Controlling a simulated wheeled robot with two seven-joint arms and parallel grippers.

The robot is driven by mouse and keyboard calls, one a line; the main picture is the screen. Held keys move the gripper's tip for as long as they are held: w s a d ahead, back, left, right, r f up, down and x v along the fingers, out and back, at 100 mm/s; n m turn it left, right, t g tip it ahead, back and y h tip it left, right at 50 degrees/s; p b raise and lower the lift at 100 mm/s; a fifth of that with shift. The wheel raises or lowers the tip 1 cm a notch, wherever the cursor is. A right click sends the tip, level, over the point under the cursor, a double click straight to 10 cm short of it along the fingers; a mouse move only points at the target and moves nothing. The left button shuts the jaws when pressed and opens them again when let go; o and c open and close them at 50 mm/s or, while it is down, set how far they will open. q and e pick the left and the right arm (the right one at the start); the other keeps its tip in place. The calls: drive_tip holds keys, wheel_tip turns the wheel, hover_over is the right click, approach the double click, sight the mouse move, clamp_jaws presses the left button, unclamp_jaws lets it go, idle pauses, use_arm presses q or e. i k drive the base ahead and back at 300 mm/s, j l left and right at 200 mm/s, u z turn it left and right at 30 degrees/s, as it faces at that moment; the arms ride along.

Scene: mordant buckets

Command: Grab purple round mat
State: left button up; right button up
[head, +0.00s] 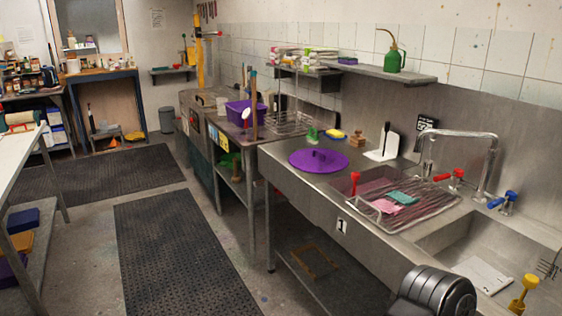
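The purple round mat (306,163) lies flat on the steel counter, left of the sink basins, in the head view. Neither of my grippers can be made out in this view.
Dark floor mats (180,260) cover the aisle.

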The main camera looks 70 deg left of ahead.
sight(318, 160)
drive_tip(key=u, duration=2.1)
drive_tip(key=i+j+z, duration=0.1)
drive_tip(key=z, duration=0.7)
drive_tip(key=i+j+z, duration=0.3)
drive_tip(key=j, duration=0.25)
drive_tip(key=j+z, duration=0.35)
drive_tip(key=j, duration=0.2)
drive_tip(key=j+z, duration=0.3)
drive_tip(key=j, duration=0.35)
drive_tip(key=i+j, duration=0.1)
drive_tip(key=j, duration=0.95)
drive_tip(key=j+z, duration=0.1)
drive_tip(key=j, duration=0.95)
drive_tip(key=i, duration=0.05)
